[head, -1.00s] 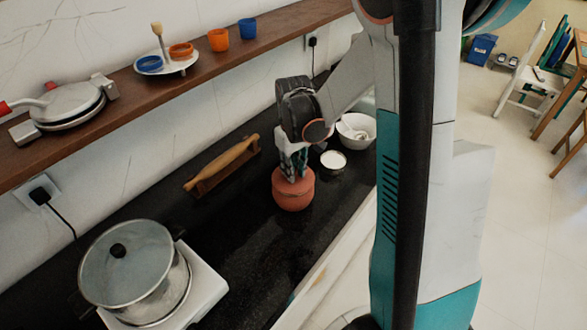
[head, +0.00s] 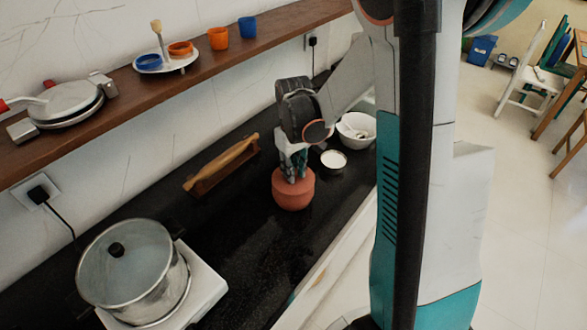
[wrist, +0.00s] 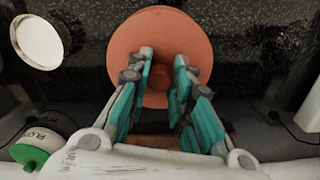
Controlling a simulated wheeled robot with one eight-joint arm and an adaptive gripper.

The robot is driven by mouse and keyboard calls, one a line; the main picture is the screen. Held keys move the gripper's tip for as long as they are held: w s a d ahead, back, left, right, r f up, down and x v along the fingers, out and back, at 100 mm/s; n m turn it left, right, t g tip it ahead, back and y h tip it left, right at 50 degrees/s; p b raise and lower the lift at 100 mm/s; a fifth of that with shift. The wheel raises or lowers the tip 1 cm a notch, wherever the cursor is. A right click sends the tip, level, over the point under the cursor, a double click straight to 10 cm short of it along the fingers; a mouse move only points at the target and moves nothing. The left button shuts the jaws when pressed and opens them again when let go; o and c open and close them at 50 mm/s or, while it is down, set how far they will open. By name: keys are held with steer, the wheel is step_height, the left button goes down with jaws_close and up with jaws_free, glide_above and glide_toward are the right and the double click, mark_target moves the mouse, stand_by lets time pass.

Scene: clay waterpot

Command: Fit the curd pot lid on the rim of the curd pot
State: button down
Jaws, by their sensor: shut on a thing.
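The terracotta curd pot (head: 293,196) stands upright on the black counter in the head view. The round clay lid (wrist: 158,38) lies over the pot's mouth and hides its opening in the wrist view. My gripper (head: 293,176) points down onto the lid from above. In the wrist view my gripper (wrist: 162,72) has its fingers on both sides of the lid's central knob (wrist: 159,80), shut on it. The lid looks level and roughly centred on the pot. I cannot tell whether it rests fully on the rim.
A small white bowl (head: 334,160) stands just right of the pot, with a larger white bowl (head: 357,130) behind it. A rolling pin on a wooden stand (head: 222,165) lies to the left. A steel pot with a glass lid (head: 133,270) stands at front left. The counter between is clear.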

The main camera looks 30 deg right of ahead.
steer(key=shift+f+b, duration=0.3)
steer(key=shift+b, duration=0.05)
stand_by(0.3)
steer(key=c, duration=1.3)
jaws_free()
steer(key=shift+c, duration=0.2)
steer(key=o, duration=0.5)
steer(key=shift+o, duration=0.2)
steer(key=shift+r, duration=0.1)
steer(key=shift+r+p, duration=2.2)
steer(key=shift+r, duration=0.95)
